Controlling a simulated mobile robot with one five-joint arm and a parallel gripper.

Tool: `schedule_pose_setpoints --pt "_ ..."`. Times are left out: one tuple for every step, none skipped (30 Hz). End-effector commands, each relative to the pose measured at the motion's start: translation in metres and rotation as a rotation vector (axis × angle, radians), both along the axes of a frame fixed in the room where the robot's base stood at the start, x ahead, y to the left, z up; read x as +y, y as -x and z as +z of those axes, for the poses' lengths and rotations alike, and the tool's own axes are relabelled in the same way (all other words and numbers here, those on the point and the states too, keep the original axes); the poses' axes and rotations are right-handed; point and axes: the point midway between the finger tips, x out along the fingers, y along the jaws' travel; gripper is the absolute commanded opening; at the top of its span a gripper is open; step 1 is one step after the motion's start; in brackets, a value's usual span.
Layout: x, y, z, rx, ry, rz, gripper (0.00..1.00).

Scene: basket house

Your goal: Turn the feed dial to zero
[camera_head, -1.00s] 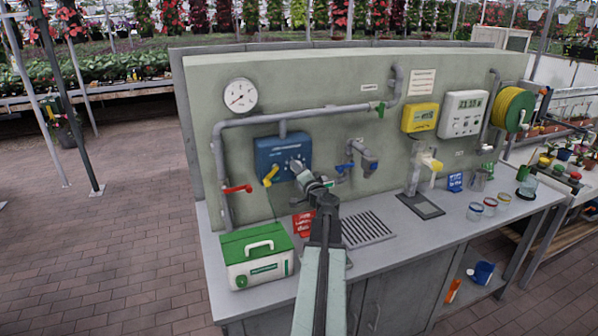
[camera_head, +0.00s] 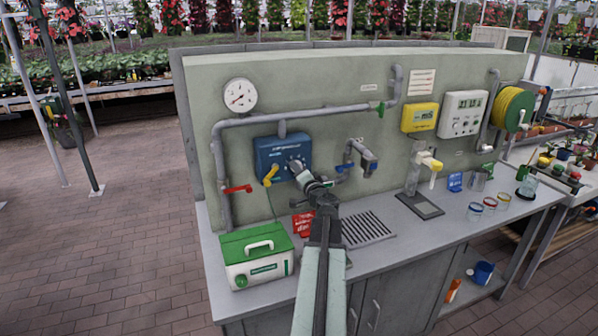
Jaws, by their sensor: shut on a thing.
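The blue feed unit (camera_head: 270,148) is mounted on the grey-green panel at the left of the bench, below the pipe. Its dial (camera_head: 296,165) is on the right part of its face, largely hidden by my gripper. My gripper (camera_head: 300,171) reaches up to the dial and is shut on it. The dial's pointer and scale marks are too small and too covered to read. A yellow lever (camera_head: 270,176) sticks out of the unit just left of my gripper.
A green and white box (camera_head: 256,255) and a red packet (camera_head: 302,224) stand on the bench below. A drain grate (camera_head: 367,228) lies right of my arm.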

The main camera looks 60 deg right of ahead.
Motion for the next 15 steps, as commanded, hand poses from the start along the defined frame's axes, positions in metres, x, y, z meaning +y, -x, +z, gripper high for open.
schedule_pose_setpoints --pt "-0.0011 0.0011 0.0000 0.000 0.000 -0.004 0.00" --pt "-0.0011 0.0011 0.0000 0.000 0.000 -0.004 0.00" --pt "-0.0011 0.0010 0.0001 0.000 0.000 -0.004 0.00" --pt "-0.0011 0.0010 0.0001 0.000 0.000 -0.004 0.00" --pt "-0.0011 0.0010 0.0001 0.000 0.000 -0.004 0.41" --pt "-0.0010 0.0010 0.0000 0.000 0.000 -0.004 0.52" --pt "-0.0009 0.0009 0.0000 0.000 0.000 -0.004 0.59" --pt "-0.0008 0.0009 0.0000 0.000 0.000 -0.002 0.59" --pt "-0.0008 0.0007 0.0000 0.000 0.000 -0.002 0.59" --pt "-0.0007 0.0006 0.0001 0.000 0.000 -0.002 0.59" --pt "-0.0006 0.0006 0.0000 0.000 0.000 -0.002 0.59" --pt "-0.0004 0.0004 0.0000 0.000 0.000 -0.001 0.59" --pt "-0.0004 0.0003 0.0001 0.000 0.000 -0.001 0.59" --pt "-0.0004 0.0003 0.0000 0.000 0.000 -0.001 0.59" --pt "-0.0002 0.0003 0.0000 0.000 0.000 -0.001 0.59"
